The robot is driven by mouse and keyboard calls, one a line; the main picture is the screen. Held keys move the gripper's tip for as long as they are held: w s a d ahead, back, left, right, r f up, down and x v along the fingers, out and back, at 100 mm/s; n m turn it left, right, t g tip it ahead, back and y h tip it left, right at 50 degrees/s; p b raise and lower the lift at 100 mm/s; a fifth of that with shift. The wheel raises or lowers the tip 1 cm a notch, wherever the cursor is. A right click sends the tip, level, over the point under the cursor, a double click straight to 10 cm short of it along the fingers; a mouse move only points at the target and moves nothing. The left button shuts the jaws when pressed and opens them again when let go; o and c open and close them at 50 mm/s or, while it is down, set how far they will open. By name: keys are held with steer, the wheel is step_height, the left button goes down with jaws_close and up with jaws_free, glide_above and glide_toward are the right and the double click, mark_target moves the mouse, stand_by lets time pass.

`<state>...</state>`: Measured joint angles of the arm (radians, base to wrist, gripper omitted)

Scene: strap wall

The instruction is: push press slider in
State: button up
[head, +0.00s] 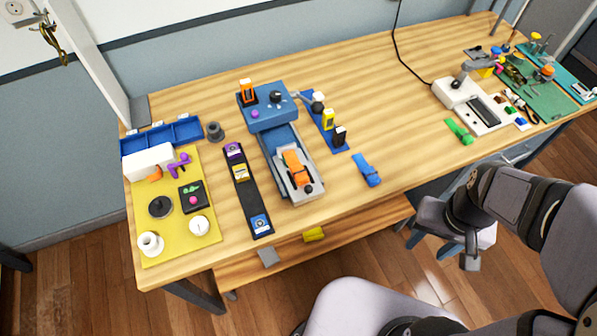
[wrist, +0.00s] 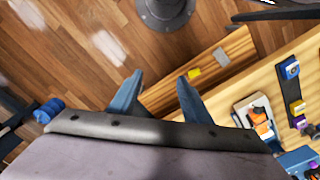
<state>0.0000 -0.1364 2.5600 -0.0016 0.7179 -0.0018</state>
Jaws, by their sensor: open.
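The blue press (head: 270,112) stands on the wooden table, left of centre in the head view. Its light grey slider (head: 309,188) sticks out of the front toward the table's near edge and carries an orange clamp-like part (head: 295,167). The slider (wrist: 244,107) also shows at the right of the wrist view, with the blue press body (wrist: 298,160) at the lower right corner. My gripper (wrist: 157,84) is open and empty, its two blue fingers spread apart over the floor and lower shelf. It is well apart from the slider, at the right in the head view.
A black strip (head: 246,193) with coloured blocks lies left of the slider. A blue rack (head: 326,125) and a blue clip-like object (head: 366,169) lie to its right. A yellow mat (head: 180,235) with several parts is at the left. The table between the blue clip-like object and the white device (head: 470,105) is clear.

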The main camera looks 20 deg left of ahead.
steer(key=shift+f, duration=0.1)
steer(key=c, duration=0.5)
steer(key=shift+d+f+b, duration=0.2)
steer(key=shift+f+b, duration=0.1)
steer(key=shift+b, duration=0.1)
jaws_close()
steer(key=s+d+f+m+g+b, duration=0.1)
steer(key=s+f+g+b, duration=0.15)
steer(key=f, duration=0.45)
steer(key=s+d+f+m+g+b, duration=0.1)
steer(key=s+d+f+b, duration=0.2)
steer(key=f, duration=0.4)
steer(key=a+f+m+g+y+b, duration=0.2)
steer(key=a+f+m+y+b, duration=0.3)
steer(key=f+m, duration=0.25)
steer(key=w+a+r+m+t+y, duration=0.1)
steer(key=w+a+r+m+y, duration=0.4)
steer(key=m, duration=0.8)
steer(key=w+a+r+m+t+y, duration=0.1)
steer(key=w+a+r+m+y, duration=0.5)
steer(key=m, duration=0.6)
step_height(320, 180, up, 3)
steer(key=shift+w+a+f+m, duration=0.2)
steer(key=shift+w+m, duration=0.15)
steer(key=shift+w, duration=0.9)
